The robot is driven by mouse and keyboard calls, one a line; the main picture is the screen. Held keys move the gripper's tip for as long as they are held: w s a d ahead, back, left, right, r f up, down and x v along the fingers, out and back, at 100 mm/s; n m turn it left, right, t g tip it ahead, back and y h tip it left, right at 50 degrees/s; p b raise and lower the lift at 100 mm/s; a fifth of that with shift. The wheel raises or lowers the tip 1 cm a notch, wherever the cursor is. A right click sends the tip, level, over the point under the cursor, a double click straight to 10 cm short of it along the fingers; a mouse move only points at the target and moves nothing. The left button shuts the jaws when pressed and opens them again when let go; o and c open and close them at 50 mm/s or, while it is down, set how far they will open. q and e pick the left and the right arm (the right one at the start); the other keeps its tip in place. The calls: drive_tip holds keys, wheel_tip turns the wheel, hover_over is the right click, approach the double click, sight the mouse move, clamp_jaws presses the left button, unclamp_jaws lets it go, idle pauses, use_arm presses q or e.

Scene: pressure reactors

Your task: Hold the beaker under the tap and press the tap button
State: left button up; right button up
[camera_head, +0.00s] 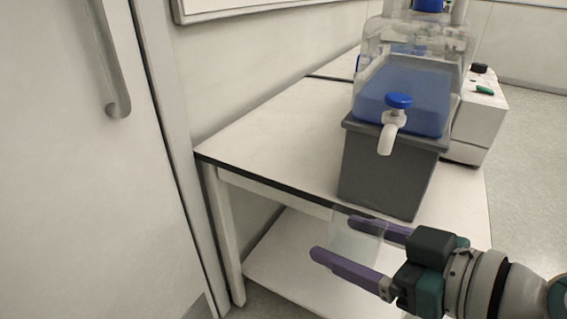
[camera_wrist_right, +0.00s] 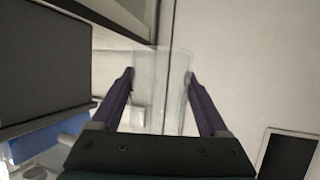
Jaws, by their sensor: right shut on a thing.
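The clear beaker (camera_head: 352,240) is between the purple fingers of my right gripper (camera_head: 335,238), which is shut on it. The beaker also shows in the right wrist view (camera_wrist_right: 160,90), between both fingertips (camera_wrist_right: 160,78). In the head view it is in front of the table edge, lower than the tap. The white tap (camera_head: 389,135) with its blue button (camera_head: 399,100) is at the front of a clear tank with blue liquid (camera_head: 415,90). The beaker is apart from the tap. My left gripper is not in view.
The tank stands on a grey block (camera_head: 385,175) at the front of a white table (camera_head: 270,125). A white device (camera_head: 478,120) with a green switch is behind it at right. A white door (camera_head: 60,160) with a handle is at left. A lower shelf (camera_head: 290,250) is under the table.

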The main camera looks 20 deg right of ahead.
drive_tip(key=w+d, duration=0.5)
drive_tip(key=d, duration=0.1)
drive_tip(key=shift+w+d+r+b, duration=0.25)
drive_tip(key=shift+r+b, duration=0.05)
drive_tip(key=shift+b, duration=0.15)
drive_tip(key=shift+s, duration=0.1)
idle(0.7)
